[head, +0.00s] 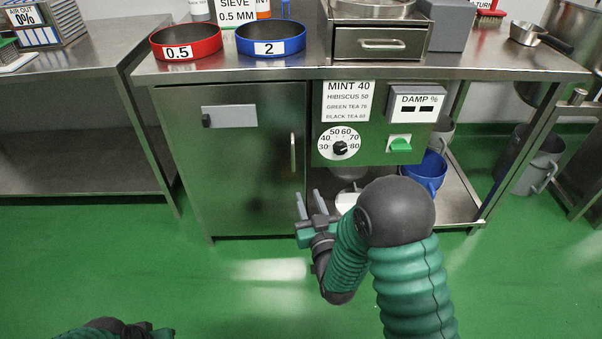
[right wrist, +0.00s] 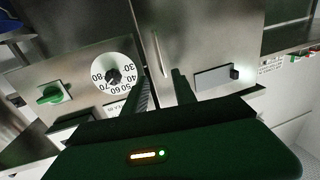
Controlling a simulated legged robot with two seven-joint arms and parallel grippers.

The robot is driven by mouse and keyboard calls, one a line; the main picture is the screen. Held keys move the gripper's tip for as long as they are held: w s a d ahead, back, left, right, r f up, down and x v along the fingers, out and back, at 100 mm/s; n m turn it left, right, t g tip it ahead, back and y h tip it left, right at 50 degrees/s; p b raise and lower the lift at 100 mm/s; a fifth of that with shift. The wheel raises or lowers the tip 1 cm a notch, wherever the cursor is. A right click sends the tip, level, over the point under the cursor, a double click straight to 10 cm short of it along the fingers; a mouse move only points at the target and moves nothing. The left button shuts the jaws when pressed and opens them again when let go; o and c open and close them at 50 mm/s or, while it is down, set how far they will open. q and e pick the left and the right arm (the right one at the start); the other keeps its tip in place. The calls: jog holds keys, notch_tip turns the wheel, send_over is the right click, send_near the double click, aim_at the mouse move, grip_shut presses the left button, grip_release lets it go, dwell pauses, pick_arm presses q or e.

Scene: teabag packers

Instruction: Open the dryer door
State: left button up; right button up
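The dryer door (head: 240,165) is a steel cabinet front under the counter and looks shut. Its slim vertical handle (head: 293,152) is near the door's right edge. My right gripper (head: 309,197) is open and empty, below and slightly right of the handle in the head view. In the right wrist view the handle (right wrist: 161,54) shows beyond and between the spread fingers (right wrist: 158,80), apart from them as far as I can tell. The door (right wrist: 205,35) fills the upper middle there. My left gripper (head: 140,331) shows only partly at the bottom left edge; its fingers are unclear.
A blue bucket (head: 428,172) stands on the shelf beneath. Red (head: 186,42) and blue (head: 270,40) sieves sit on the counter. The floor before the door is clear.

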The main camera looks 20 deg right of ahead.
aim_at(293, 158)
jog(key=w+b, duration=0.2)
jog(key=w, duration=0.3)
jog(key=w+b, duration=0.2)
jog(key=w, duration=0.3)
jog(key=w+d+b, duration=0.1)
jog(key=w+b, duration=0.1)
jog(key=w, duration=0.3)
jog(key=shift+w, duration=0.1)
jog(key=shift+w+r, duration=0.15)
jog(key=shift+w, duration=0.3)
grip_shut()
